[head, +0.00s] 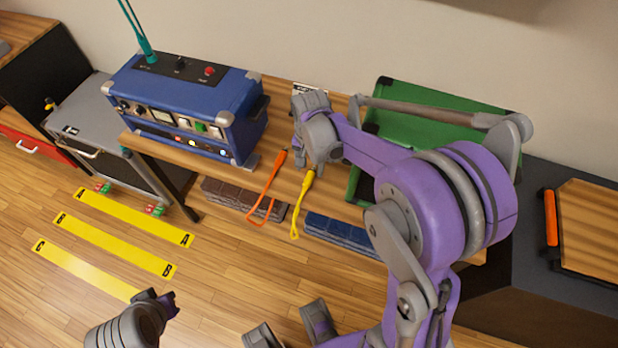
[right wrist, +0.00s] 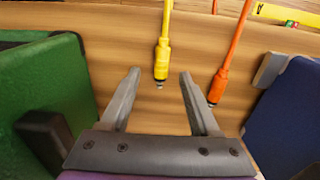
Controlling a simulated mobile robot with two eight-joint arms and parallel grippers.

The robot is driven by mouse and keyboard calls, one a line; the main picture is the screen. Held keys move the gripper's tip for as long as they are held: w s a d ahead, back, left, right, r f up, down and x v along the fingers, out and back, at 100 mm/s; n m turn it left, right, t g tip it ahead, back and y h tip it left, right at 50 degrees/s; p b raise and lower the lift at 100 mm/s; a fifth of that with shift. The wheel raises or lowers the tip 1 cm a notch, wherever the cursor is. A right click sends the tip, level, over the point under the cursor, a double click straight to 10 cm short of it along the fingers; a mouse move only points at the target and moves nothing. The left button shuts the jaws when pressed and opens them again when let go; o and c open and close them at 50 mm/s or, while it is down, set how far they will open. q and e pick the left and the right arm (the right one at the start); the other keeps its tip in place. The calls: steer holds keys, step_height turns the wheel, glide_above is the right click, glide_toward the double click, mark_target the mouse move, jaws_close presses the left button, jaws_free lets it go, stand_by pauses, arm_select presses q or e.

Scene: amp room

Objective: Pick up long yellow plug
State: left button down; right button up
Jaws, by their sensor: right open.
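The long yellow plug (head: 306,186) lies at the front of the wooden bench, with its yellow cable hanging over the edge. In the right wrist view the plug (right wrist: 162,60) points its metal tip toward my palm. My right gripper (right wrist: 160,76) is open, and the plug's tip lies between its two fingertips in that view. I cannot tell whether they touch it. In the head view the right gripper (head: 320,162) is just above the plug, partly hidden by its own wrist.
An orange plug (right wrist: 218,86) lies close beside the yellow one, just outside a fingertip. A blue amp (head: 190,100) stands left on the bench (head: 345,205). A green case (head: 440,125) stands right, behind my arm. Yellow strips (head: 115,242) mark the floor.

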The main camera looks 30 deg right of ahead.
mark_target(309, 176)
steer(key=f, duration=0.5)
steer(key=shift+w, duration=0.2)
steer(key=shift+r, duration=0.1)
jaws_close()
